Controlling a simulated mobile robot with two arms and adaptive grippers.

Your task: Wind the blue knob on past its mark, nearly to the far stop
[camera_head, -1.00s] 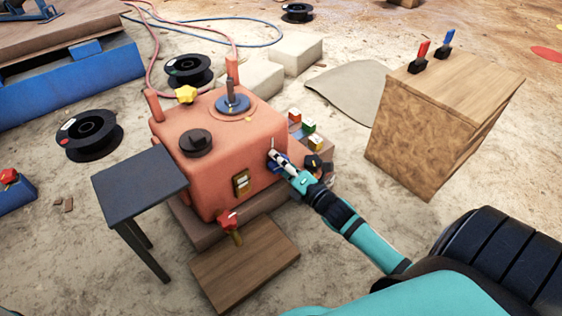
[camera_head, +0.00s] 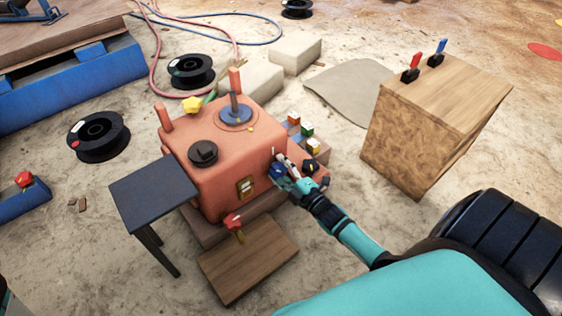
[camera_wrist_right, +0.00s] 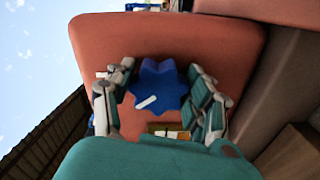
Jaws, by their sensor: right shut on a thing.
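The blue knob (camera_head: 277,171) sits on the right-hand side face of the salmon-red crusher housing (camera_head: 222,160). In the right wrist view the blue knob (camera_wrist_right: 160,86) is a lobed star shape with a white pointer line slanting to its lower left. My right gripper (camera_head: 284,173) is at that face. In the wrist view my right gripper (camera_wrist_right: 163,92) has one finger on each side of the knob and is shut on it. My left gripper is not in view.
A black knob (camera_head: 310,166) and small coloured blocks (camera_head: 307,131) are close to the right of my gripper. A red knob (camera_head: 233,221) stands low in front. A dark side table (camera_head: 153,190) is at left, a wooden cabinet (camera_head: 425,130) at right. Sandy ground lies between.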

